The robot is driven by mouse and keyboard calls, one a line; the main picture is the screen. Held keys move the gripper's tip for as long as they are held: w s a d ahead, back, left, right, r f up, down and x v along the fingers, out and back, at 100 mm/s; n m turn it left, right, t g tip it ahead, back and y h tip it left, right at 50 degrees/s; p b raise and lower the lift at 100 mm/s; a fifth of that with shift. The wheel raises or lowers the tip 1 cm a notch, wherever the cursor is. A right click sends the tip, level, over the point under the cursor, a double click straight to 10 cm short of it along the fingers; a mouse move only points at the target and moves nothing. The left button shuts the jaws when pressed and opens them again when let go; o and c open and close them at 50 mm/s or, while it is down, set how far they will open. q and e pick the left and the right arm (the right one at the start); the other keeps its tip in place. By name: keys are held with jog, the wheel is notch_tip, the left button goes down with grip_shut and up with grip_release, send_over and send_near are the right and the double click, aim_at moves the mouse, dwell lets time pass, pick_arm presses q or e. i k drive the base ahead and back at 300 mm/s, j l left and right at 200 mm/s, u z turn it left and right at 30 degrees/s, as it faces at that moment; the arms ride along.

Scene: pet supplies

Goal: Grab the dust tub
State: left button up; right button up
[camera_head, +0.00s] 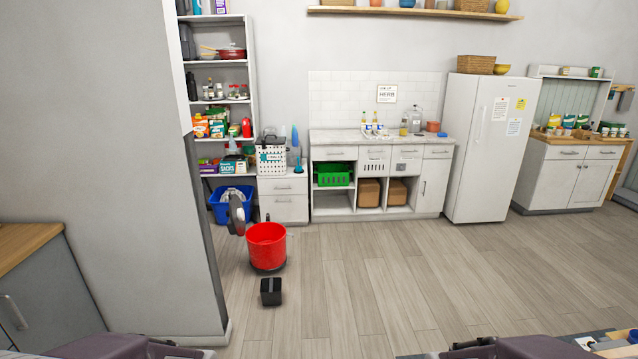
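A red round tub (267,247), open at the top, stands upright on the floor left of centre. A small black box (271,292) sits on the floor just in front of it. I cannot tell for sure which is the dust tub; no label is readable. Parts of my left arm and gripper (180,350) show at the bottom edge, left of centre. Parts of my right arm and gripper (472,349) show at the bottom edge, right of centre. Both are far from the tub and box. Their fingers are mostly cut off, so their opening is unclear.
A grey upright object (237,211) stands behind the red tub, before a blue bin (228,204). A grey wall (140,150) juts out at left. A counter (380,140), fridge (487,150) and shelf (219,63) line the back. The wooden floor (400,270) is clear at centre and right.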

aim_at(270, 290)
jog(key=i, duration=1.55)
jog(key=i+l+u, duration=0.1)
jog(key=i, duration=1.45)
jog(key=i+l+u, duration=0.1)
jog(key=i+u, duration=0.15)
jog(key=i, duration=0.15)
jog(key=i+l+u, duration=0.25)
jog(key=i, duration=0.15)
jog(key=i+l+u, duration=0.3)
jog(key=i+j, duration=0.1)
